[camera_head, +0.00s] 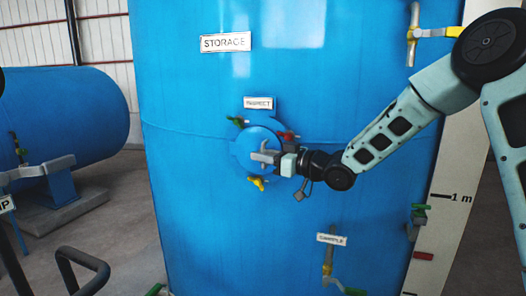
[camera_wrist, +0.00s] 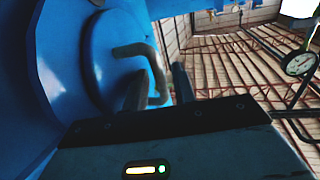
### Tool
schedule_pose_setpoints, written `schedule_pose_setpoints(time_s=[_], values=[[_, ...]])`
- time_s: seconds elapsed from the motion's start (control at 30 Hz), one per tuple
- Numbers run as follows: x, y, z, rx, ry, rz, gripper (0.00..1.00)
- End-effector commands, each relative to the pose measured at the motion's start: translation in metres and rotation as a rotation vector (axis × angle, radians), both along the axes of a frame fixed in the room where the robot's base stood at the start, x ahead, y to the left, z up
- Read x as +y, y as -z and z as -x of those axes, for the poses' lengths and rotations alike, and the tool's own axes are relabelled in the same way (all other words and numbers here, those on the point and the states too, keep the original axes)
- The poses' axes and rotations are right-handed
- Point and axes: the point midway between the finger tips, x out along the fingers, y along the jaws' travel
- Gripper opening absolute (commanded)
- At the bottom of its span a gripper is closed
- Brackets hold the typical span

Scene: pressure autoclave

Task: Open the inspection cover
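The inspection cover (camera_head: 255,142) is a round blue disc on the front of the large blue tank, under the "INSPECT" label (camera_head: 258,103). It looks closed against the tank. Around its rim are a green knob (camera_head: 235,121), a red knob (camera_head: 286,135) and a yellow knob (camera_head: 257,182). My gripper (camera_head: 268,157) is in front of the cover, partly hiding it. In the wrist view, the cover (camera_wrist: 105,60) carries a bent grey handle (camera_wrist: 150,62). The two fingers (camera_wrist: 158,88) stand apart, with part of the handle between them; contact cannot be told.
The "STORAGE" tank (camera_head: 210,200) fills the middle. A "SAMPLE" label (camera_head: 331,239) and valve (camera_head: 328,262) sit lower right of the cover. A second blue tank (camera_head: 70,110) lies left. A gauge (camera_wrist: 299,63) shows in the wrist view.

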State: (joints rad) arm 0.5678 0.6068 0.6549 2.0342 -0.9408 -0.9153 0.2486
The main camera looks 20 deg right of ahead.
Motion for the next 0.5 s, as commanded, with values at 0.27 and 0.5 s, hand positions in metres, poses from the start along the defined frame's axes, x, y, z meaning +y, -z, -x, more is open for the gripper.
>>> schedule_pose_setpoints(time_s=[0.27,0.5], values=[[0.0031,0.0005,-0.0032,0.001,0.0,0.001,0.27],[0.0029,0.0004,-0.0031,0.001,0.0,0.001,0.0]])
